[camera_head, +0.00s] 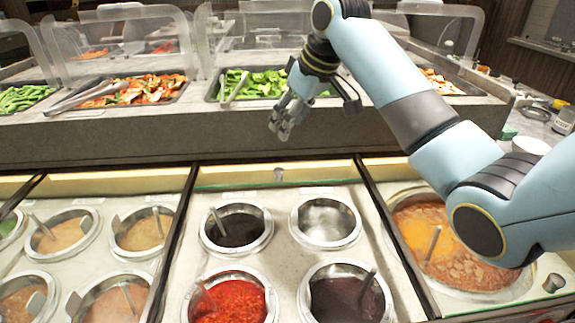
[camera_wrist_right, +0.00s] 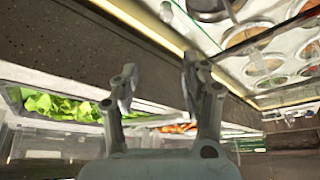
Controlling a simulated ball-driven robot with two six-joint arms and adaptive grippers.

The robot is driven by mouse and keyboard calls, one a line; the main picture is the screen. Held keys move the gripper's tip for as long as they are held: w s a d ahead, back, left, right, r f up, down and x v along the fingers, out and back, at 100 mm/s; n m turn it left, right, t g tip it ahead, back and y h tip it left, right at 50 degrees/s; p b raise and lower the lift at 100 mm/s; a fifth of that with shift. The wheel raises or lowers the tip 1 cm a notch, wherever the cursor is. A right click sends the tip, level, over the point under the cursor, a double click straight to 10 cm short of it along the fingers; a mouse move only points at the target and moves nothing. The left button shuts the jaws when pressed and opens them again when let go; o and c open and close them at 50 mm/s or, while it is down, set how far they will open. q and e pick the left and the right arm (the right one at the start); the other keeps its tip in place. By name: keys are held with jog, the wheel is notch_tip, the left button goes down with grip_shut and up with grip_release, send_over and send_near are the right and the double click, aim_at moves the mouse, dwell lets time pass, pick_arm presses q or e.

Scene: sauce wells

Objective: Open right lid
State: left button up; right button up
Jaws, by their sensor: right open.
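A clear panel with a greenish far edge (camera_head: 330,183) appears to lie over the middle sauce wells, with a small metal tab (camera_head: 278,173) at that edge. I cannot tell for sure which panel is the right lid. My right gripper (camera_head: 280,126) is open and empty, its fingers pointing down and left in front of the stone ledge, above the far edge of the wells and apart from the tab. In the right wrist view its two fingers (camera_wrist_right: 158,78) are spread with nothing between them. My left gripper is not in view.
The middle section holds dark sauce (camera_head: 238,229), red sauce (camera_head: 232,303) and an empty-looking metal well (camera_head: 325,222). Dark dividers (camera_head: 172,245) separate the sections. Behind stands the stone ledge (camera_head: 150,138) with food trays and clear guards (camera_head: 118,40). My right arm crosses above the right-hand well (camera_head: 425,225).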

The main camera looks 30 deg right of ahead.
send_near(280, 170)
jog(key=shift+g, duration=0.4)
jog(key=x, duration=0.9)
jog(key=shift+w+f+b, duration=0.25)
jog(key=shift+w+b, duration=0.05)
jog(key=shift+w, duration=0.15)
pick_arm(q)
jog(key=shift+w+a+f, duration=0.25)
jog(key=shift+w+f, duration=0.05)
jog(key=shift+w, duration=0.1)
pick_arm(e)
jog(key=shift+c, duration=0.6)
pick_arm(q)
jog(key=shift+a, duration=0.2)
pick_arm(e)
grip_shut()
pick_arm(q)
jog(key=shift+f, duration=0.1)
pick_arm(e)
jog(key=shift+w, duration=0.1)
